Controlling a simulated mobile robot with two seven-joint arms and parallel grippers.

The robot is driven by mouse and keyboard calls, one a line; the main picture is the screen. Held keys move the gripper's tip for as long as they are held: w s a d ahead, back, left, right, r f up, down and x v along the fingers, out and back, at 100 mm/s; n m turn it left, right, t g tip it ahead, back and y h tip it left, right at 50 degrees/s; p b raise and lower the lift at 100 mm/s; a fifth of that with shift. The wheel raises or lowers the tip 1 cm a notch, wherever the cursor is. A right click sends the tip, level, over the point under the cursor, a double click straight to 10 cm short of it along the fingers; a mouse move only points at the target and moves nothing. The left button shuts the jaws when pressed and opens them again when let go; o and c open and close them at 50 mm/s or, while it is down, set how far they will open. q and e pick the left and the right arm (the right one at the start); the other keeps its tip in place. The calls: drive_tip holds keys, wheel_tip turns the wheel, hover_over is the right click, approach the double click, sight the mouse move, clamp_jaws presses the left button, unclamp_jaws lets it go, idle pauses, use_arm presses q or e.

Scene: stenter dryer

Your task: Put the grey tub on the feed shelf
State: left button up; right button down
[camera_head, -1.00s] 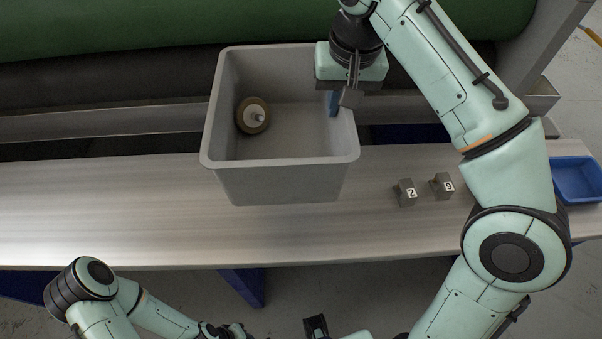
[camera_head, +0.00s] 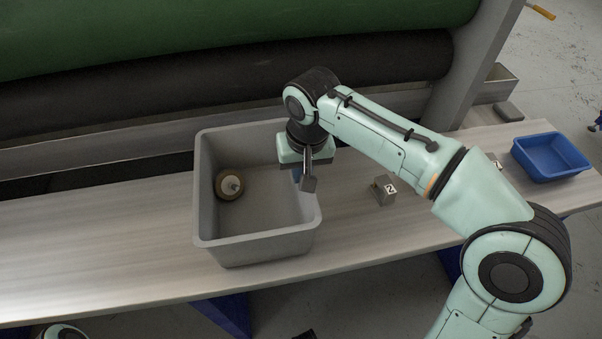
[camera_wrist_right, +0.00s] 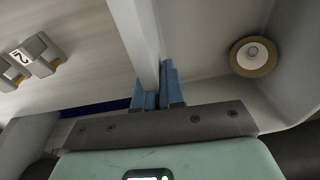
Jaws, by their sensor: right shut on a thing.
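The grey tub (camera_head: 262,247) is an open box over the pale bench top, near its front edge. A tan and brown roll with a white hub (camera_head: 230,184) lies inside it. My right gripper (camera_head: 309,180) is shut on the tub's right wall. In the right wrist view, its blue fingers (camera_wrist_right: 158,97) straddle the wall's rim. Whether the tub's underside touches the bench cannot be told. The pale bench top (camera_head: 90,245) may be the feed shelf; no label shows. My left gripper is out of view.
A grey block marked 2 (camera_head: 384,190) stands right of the tub. Another block (camera_head: 493,160) is partly hidden behind my right arm. A blue tray (camera_head: 551,157) sits at the right end. Green (camera_head: 220,35) and black rollers (camera_head: 230,80) run behind. The bench's left part is clear.

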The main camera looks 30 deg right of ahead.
drive_tip(key=shift+f, duration=0.15)
drive_tip(key=shift+f, duration=0.15)
drive_tip(key=c, duration=1.2)
unclamp_jaws()
drive_tip(key=shift+c, duration=0.2)
wheel_tip(320, 180, up, 12)
drive_tip(key=s+p, duration=0.2)
drive_tip(key=p, duration=0.1)
